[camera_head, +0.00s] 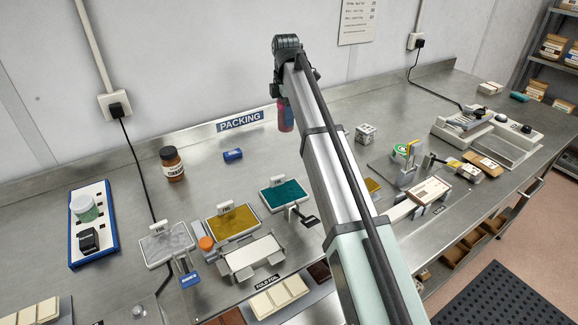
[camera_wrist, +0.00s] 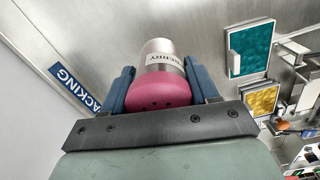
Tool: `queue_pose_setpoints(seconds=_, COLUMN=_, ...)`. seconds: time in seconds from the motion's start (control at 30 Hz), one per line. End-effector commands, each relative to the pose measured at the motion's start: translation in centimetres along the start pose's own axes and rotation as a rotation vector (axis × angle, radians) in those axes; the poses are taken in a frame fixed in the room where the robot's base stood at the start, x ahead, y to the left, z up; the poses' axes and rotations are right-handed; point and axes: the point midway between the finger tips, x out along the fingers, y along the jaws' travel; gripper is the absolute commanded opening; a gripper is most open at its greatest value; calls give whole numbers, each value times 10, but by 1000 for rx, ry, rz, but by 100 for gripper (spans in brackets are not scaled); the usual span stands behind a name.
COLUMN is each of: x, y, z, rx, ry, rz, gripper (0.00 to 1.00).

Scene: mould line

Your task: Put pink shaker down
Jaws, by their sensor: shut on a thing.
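The pink shaker (camera_wrist: 162,85) has a pink end with small dark holes, a pale body and a label band with dark lettering. In the wrist view my gripper (camera_wrist: 163,88) is shut on it, with a blue finger on each side. In the head view the shaker (camera_head: 285,116) hangs below the end of my arm, near the back of the steel bench. It appears to be above the bench top; the exact height is hard to tell. My gripper is partly hidden by my arm in the head view.
The steel bench (camera_head: 120,205) has free room around the blue block (camera_head: 233,155). A brown jar (camera_head: 172,164) stands at left. Teal (camera_head: 285,195) and gold (camera_head: 232,222) foil trays lie in front.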

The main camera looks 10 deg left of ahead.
Motion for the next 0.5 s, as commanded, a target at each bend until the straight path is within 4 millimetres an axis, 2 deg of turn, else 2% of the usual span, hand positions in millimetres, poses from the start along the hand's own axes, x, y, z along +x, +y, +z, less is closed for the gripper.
queue_pose_setpoints(seconds=0.03, x=3, y=-16, z=-5, rx=35, ry=0, rz=-2, gripper=25)
queue_pose_setpoints(seconds=0.2, x=8, y=-38, z=-5, rx=195, ry=0, rz=-12, gripper=25)
queue_pose_setpoints(seconds=0.5, x=9, y=-46, z=-5, rx=478, ry=-5, rz=-31, gripper=25)
